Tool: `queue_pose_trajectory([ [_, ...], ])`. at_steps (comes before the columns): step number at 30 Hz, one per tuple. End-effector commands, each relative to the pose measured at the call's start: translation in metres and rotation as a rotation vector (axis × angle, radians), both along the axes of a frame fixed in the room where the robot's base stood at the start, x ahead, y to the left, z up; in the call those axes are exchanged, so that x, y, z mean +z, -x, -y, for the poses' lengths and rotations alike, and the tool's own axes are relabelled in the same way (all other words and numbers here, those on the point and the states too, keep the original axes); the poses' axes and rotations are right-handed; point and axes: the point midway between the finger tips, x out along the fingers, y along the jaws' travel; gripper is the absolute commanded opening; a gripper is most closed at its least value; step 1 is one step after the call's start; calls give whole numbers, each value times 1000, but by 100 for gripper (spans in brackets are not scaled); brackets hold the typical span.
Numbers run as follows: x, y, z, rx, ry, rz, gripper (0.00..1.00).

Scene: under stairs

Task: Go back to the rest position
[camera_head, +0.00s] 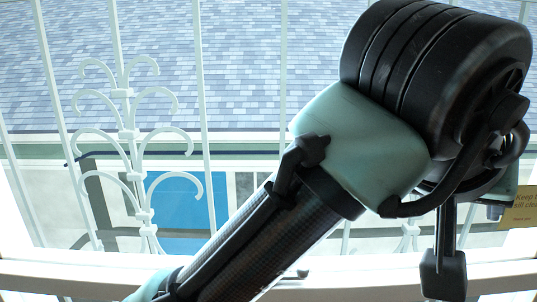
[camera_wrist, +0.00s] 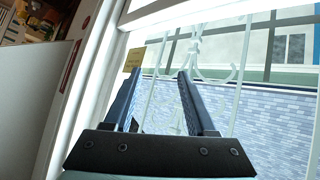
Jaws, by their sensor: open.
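My gripper (camera_wrist: 160,74) shows in the wrist view as two dark blue-grey fingers on a black base. The fingers stand apart with nothing between them. Behind them are a window's white bars and a shingled roof. In the head view my arm, with a black joint and a pale green link, fills the middle and right. A dark block hangs below the joint there, but I cannot tell whether it is part of my gripper.
A window with white scrolled metalwork (camera_head: 129,130) spans the head view, above a white sill (camera_head: 60,278). A small tan notice (camera_head: 522,210) is at the right edge; it also shows in the wrist view (camera_wrist: 133,58). Cluttered shelves (camera_wrist: 35,22) are at the wrist view's upper left.

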Motion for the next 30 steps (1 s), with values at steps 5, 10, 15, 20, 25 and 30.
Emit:
queue_pose_trajectory([
  [5, 50, -5, 14, -12, 358, 434, 57],
  [10, 89, -3, -49, 183, 573, 856, 57],
  [15, 85, 18, -138, 475, 574, 1208, 57],
  [20, 73, 42, -191, 667, 469, 1401, 57],
  [25, 70, 52, -207, 731, 414, 1465, 57],
  [30, 70, 52, -207, 731, 414, 1465, 57],
])
